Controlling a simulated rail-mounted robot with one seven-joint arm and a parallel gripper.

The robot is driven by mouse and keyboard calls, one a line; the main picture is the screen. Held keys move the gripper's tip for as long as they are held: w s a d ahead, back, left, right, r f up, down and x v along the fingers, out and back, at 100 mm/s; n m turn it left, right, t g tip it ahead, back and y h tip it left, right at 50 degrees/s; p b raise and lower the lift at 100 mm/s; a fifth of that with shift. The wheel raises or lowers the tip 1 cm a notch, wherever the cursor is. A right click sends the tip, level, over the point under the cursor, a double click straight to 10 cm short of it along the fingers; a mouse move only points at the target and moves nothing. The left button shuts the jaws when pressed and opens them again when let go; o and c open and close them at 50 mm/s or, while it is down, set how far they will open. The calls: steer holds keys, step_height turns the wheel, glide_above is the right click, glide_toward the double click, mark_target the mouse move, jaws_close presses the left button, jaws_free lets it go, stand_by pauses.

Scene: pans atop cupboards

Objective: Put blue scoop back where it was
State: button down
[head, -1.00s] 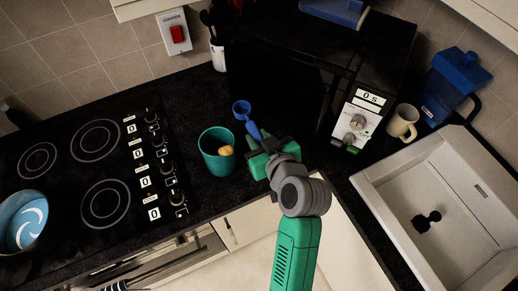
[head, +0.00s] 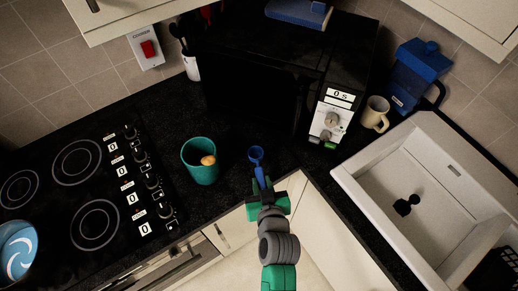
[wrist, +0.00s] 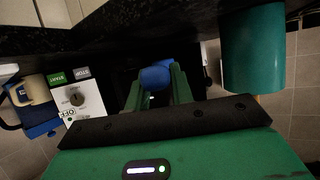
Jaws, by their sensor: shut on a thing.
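The blue scoop (head: 257,155) has a round bowl and a short handle. My gripper (head: 263,190) is shut on its handle, near the front edge of the counter, with the bowl pointing toward the microwave. In the wrist view the blue scoop (wrist: 155,77) shows between the two green fingers of my gripper (wrist: 158,92); much of it is hidden there. I cannot tell how high the scoop is above the counter.
A teal cup (head: 200,165) with a yellowish thing inside stands left of the scoop. Behind are a black microwave (head: 260,85) with a blue object (head: 298,12) on top, a mug (head: 375,113) and a blue jug (head: 417,78). A sink (head: 440,150) is right, a hob (head: 90,190) left.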

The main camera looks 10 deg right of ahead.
mark_target(262, 152)
steer(key=w, duration=0.4)
steer(key=w+d, duration=0.1)
steer(key=w, duration=0.3)
steer(key=w+f, duration=0.1)
steer(key=w, duration=0.3)
steer(key=shift+w+d, duration=0.15)
steer(key=shift+d, duration=0.05)
steer(key=shift+f, duration=1.8)
steer(key=shift+f, duration=0.15)
steer(key=c, duration=1.2)
jaws_free()
